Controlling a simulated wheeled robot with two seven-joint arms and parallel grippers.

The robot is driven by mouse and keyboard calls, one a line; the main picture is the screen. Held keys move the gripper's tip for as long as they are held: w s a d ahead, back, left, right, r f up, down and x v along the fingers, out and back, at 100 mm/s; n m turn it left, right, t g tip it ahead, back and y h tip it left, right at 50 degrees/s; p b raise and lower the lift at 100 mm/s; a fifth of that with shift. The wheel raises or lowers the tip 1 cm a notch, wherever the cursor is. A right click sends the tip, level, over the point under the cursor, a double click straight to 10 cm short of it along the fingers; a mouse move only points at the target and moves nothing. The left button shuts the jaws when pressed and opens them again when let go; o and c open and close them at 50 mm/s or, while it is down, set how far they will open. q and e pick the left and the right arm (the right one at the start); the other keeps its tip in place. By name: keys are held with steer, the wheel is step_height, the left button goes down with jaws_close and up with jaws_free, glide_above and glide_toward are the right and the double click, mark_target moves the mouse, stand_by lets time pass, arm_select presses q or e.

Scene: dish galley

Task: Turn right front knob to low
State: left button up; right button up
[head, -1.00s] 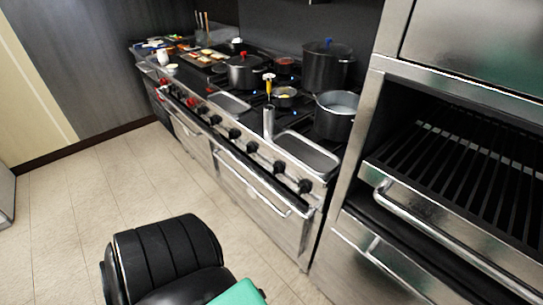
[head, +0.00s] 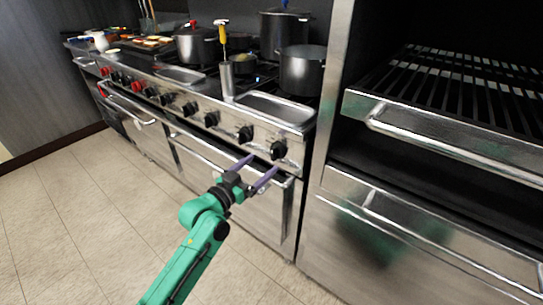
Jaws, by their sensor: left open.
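The range front carries a row of black knobs. The rightmost knob (head: 278,149) sits near the right end of the panel, with another black knob (head: 245,133) just left of it. My left gripper (head: 260,166) is open, with two purple fingers pointing up and right toward the panel. Its fingertips are close below the rightmost knobs, in front of the oven handle bar; nothing is between them. I cannot tell whether they touch anything. The knob markings are too small to read. My right gripper is out of view.
The oven handle bar (head: 204,154) runs below the knobs. A steel tray (head: 268,107), a steel cup (head: 227,80) and a large pot (head: 301,70) stand on the range top. A steel cabinet with a grill rack (head: 465,95) stands at the right. The floor at left is clear.

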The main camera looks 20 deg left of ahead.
mark_target(272, 156)
arm_select(q)
steer(key=x, duration=0.6)
steer(key=shift+w, duration=0.15)
steer(key=shift+c, duration=0.3)
steer(key=c, duration=1.3)
